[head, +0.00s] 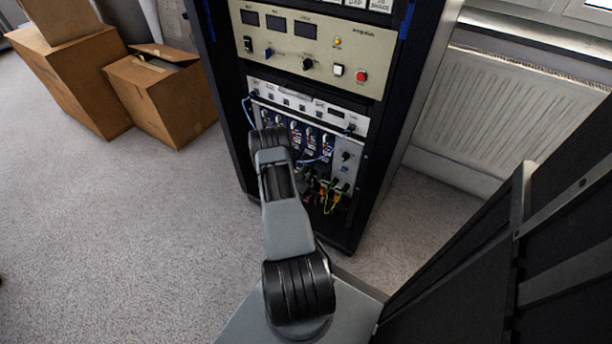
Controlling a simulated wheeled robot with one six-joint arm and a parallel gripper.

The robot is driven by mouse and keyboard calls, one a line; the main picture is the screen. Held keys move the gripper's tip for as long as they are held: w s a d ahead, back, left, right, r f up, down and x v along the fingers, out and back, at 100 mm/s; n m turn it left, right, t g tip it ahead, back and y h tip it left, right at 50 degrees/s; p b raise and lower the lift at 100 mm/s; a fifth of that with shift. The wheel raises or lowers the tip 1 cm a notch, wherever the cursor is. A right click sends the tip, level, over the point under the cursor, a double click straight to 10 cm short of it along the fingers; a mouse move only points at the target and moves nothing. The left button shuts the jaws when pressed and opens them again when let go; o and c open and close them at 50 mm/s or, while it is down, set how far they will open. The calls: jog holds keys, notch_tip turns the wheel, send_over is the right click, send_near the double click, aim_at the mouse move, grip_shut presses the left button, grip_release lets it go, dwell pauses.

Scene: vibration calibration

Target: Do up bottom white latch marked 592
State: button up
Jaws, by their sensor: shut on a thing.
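The equipment rack (352,215) stands ahead of my arm. Its lower part holds a white-fronted unit (300,103) with blue connectors, and below it a grey module (346,168) with knobs and cables. I cannot make out the white latch marked 592; it is too small to tell or hidden behind my arm. My arm reaches up to the left part of the lower units. My gripper is hidden behind my own arm links, so its fingers and anything between them do not show.
Red, yellow and green cables (328,196) hang at the rack's lower opening, with a blue cable (247,108) at its left. A beige panel (308,46) with a red button sits above. Cardboard boxes (165,98) stand at left, a radiator (500,105) at right. Carpet at left is clear.

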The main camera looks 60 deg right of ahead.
jog(key=shift+m, duration=1)
jog(key=o, duration=0.9)
jog(key=a+p, duration=0.2)
jog(key=a, duration=1.1)
jog(key=shift+a+p, duration=0.35)
jog(key=shift+a, duration=0.05)
